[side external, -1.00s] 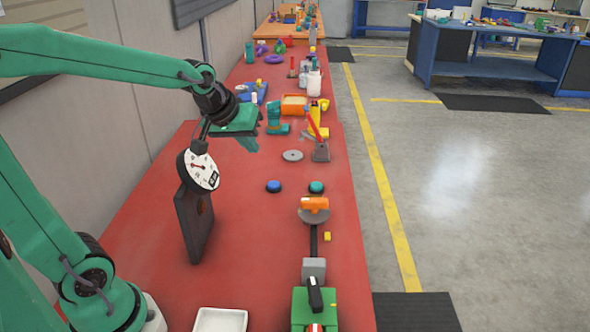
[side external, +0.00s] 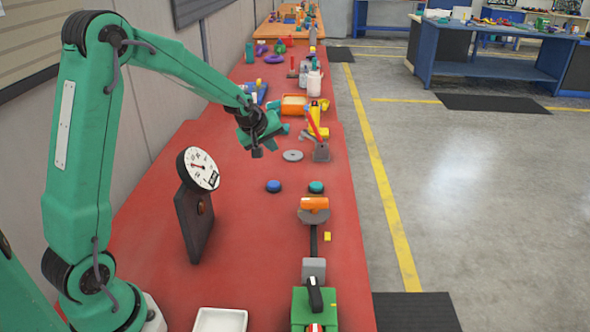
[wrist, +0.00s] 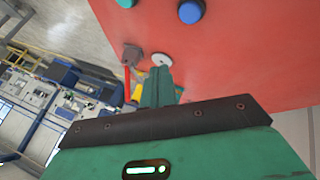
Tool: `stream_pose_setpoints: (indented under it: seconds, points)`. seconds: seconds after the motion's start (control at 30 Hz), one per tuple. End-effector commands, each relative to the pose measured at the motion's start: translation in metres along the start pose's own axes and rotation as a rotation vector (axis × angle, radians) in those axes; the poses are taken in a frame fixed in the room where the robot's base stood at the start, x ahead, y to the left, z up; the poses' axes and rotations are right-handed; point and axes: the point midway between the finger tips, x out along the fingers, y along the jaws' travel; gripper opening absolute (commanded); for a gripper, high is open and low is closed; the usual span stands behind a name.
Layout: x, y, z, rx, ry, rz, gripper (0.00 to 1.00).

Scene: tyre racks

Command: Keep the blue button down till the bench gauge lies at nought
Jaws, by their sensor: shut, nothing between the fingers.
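The blue button (side external: 273,186) sits on the red bench top, and it shows near the top edge of the wrist view (wrist: 190,12). Nothing touches it, and its cap stands up. The bench gauge (side external: 201,169) has a round white dial with a red needle, on a dark upright stand left of the button. The needle points leftward; the dial figures are too small to read. My gripper (side external: 279,132) is in the air beyond the button, its fingers partly hidden in the side view. In the wrist view its green fingers (wrist: 158,87) are shut and empty.
A teal button (side external: 316,187) sits right of the blue one. A red-handled lever (side external: 320,150) and a grey disc (side external: 292,155) are beyond them. An orange-topped device (side external: 314,205) stands nearer. The bench between gauge and blue button is clear.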

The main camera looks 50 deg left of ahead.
Motion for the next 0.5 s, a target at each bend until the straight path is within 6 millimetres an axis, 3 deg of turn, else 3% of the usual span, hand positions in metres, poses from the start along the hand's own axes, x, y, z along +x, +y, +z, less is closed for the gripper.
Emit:
stream_pose_setpoints:
  seconds: [0.2,0.5]
  points:
    - [0.023,-0.006,-0.008,-0.062,0.012,-0.002,0.00]
    - [0.027,-0.007,-0.010,-0.074,0.016,-0.001,0.00]
